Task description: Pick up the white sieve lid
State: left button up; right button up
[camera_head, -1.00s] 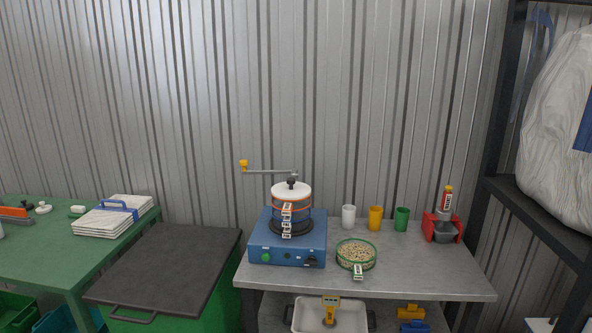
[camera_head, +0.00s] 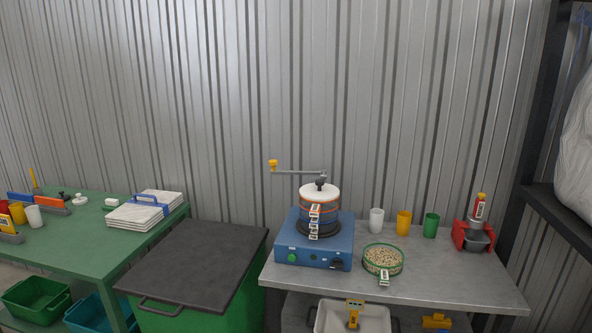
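The white sieve lid (camera_head: 319,191) sits on top of a stack of sieves (camera_head: 319,213). A dark knob (camera_head: 320,183) stands at its centre, and a crank arm with a yellow handle (camera_head: 273,165) reaches left just above the lid. The stack stands on a blue shaker base (camera_head: 314,255) at the left part of the grey table (camera_head: 440,288). Neither of my grippers shows in the head view.
A green-rimmed sieve with grains (camera_head: 383,260) lies right of the base. White, yellow and green cups (camera_head: 403,222) stand behind it, and a red device (camera_head: 474,236) at the right. A dark-lidded green bin (camera_head: 200,265) and a green table (camera_head: 70,245) are to the left.

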aim_at(317, 191)
jog(key=i+l, duration=1.7)
jog(key=i+l+z, duration=0.05)
jog(key=i+l, duration=0.05)
